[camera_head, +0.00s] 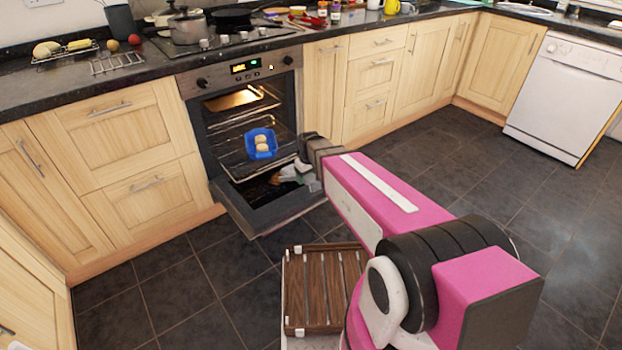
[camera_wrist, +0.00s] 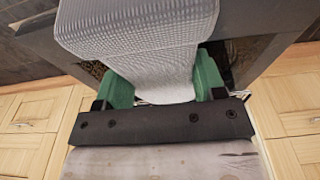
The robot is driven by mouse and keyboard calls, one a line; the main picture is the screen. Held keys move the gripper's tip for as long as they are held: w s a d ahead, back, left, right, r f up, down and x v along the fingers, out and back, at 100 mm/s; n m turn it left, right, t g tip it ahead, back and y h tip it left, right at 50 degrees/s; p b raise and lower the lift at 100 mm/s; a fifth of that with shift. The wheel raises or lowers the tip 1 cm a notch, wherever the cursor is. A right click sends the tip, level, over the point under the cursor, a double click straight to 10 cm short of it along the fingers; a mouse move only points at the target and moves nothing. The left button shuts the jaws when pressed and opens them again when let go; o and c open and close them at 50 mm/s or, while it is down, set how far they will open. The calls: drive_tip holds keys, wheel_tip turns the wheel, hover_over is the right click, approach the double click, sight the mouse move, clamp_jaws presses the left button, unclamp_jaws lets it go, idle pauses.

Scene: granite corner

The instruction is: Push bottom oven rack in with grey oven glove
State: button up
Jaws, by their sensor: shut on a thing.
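The oven (camera_head: 243,90) stands with its door (camera_head: 262,208) open and lowered. A wire rack (camera_head: 236,166) sticks out of the oven low down, above the door. A blue dish (camera_head: 251,147) with pale rolls rests on it. My gripper (camera_wrist: 163,85) has green fingers and is shut on the grey oven glove (camera_wrist: 140,28), a textured cloth that fills the middle of the wrist view. In the head view the glove (camera_head: 291,174) hangs above the door, at the right of the rack; whether it touches the rack is hard to tell. My arm partly hides this area.
Wooden cabinets (camera_head: 122,122) flank the oven. The dark counter above holds a hob with a pot (camera_head: 187,27) and small items. A white dishwasher (camera_head: 562,95) stands at the right. The tiled floor (camera_head: 185,292) left of the open door is clear.

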sight(288, 167)
drive_tip(key=shift+w+a+f, duration=0.3)
drive_tip(key=shift+w+a, duration=0.3)
drive_tip(key=shift+w, duration=0.3)
drive_tip(key=shift+w+a+f, duration=0.25)
drive_tip(key=shift+w+a, duration=0.4)
drive_tip(key=shift+w, duration=0.2)
drive_tip(key=shift+w+a+f, duration=0.3)
drive_tip(key=shift+w+a, duration=0.3)
drive_tip(key=shift+w, duration=0.3)
drive_tip(key=shift+w, duration=0.1)
drive_tip(key=shift+w+a, duration=0.65)
drive_tip(key=shift+w, duration=0.3)
drive_tip(key=shift+w+a, duration=0.7)
drive_tip(key=shift+w, duration=0.25)
drive_tip(key=shift+w+a, duration=0.65)
drive_tip(key=shift+w, duration=0.3)
drive_tip(key=w+a, duration=0.4)
drive_tip(key=w, duration=0.1)
drive_tip(key=shift+w, duration=0.4)
drive_tip(key=shift+w+a, duration=0.65)
drive_tip(key=shift+w, duration=0.3)
drive_tip(key=shift+w+a, duration=0.6)
drive_tip(key=shift+w, duration=0.4)
drive_tip(key=shift+w+a, duration=0.65)
drive_tip(key=shift+w, duration=0.3)
